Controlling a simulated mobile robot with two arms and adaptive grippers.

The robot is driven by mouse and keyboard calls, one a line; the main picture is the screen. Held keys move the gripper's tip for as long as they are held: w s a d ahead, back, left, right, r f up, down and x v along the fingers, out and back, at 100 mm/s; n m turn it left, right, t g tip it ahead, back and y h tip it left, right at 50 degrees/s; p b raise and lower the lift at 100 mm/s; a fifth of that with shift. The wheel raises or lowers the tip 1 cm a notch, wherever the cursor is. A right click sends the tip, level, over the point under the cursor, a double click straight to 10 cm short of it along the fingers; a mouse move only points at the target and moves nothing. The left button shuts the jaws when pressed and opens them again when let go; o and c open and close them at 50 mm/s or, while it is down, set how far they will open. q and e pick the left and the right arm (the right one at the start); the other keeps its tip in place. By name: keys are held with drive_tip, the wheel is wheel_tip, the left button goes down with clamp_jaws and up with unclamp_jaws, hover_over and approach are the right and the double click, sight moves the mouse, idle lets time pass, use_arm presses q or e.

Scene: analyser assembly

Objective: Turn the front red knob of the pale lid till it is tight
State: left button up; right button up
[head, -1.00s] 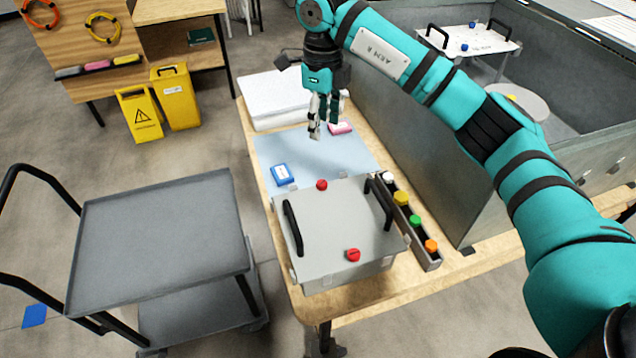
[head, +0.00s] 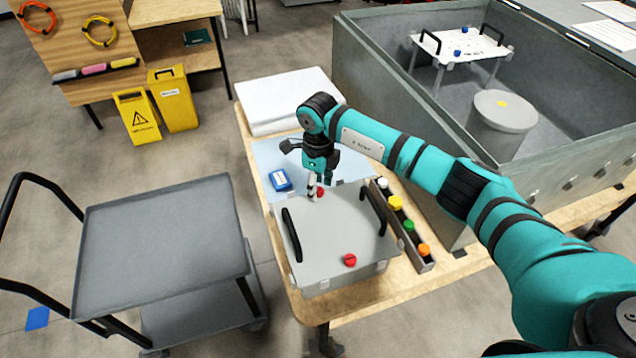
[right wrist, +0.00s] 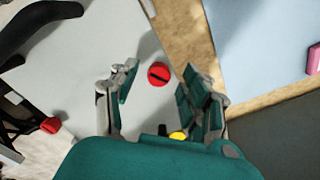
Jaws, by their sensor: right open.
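The pale grey lid (head: 330,232) covers a box on the wooden table and carries two black handles. One red knob (head: 349,260) is at its near edge in the head view. Another red knob (head: 320,193) is at the far edge, partly hidden by my right gripper (head: 315,187). That gripper is over the far edge, fingers pointing down. In the right wrist view, a red knob (right wrist: 159,73) shows beyond and between the open fingers (right wrist: 160,95), apart from them. A second red piece (right wrist: 50,125) shows at lower left. My left gripper is not in view.
A rail with white, yellow, green and orange caps (head: 424,250) stands right of the lid. A blue box (head: 280,180) lies on the pale blue mat (head: 268,155) behind it. A tall grey bin (head: 395,100) stands at right, a grey cart (head: 160,250) at left.

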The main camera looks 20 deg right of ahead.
drive_tip(key=shift+f, duration=0.4)
drive_tip(key=shift+c, duration=0.4)
clamp_jaws()
drive_tip(key=shift+m, duration=0.4)
drive_tip(key=shift+m+b, duration=0.75)
drive_tip(key=shift+m, duration=0.15)
drive_tip(key=shift+w+m+b, duration=0.1)
drive_tip(key=shift+m+b, duration=0.55)
drive_tip(key=shift+m, duration=1.25)
drive_tip(key=shift+r, duration=0.1)
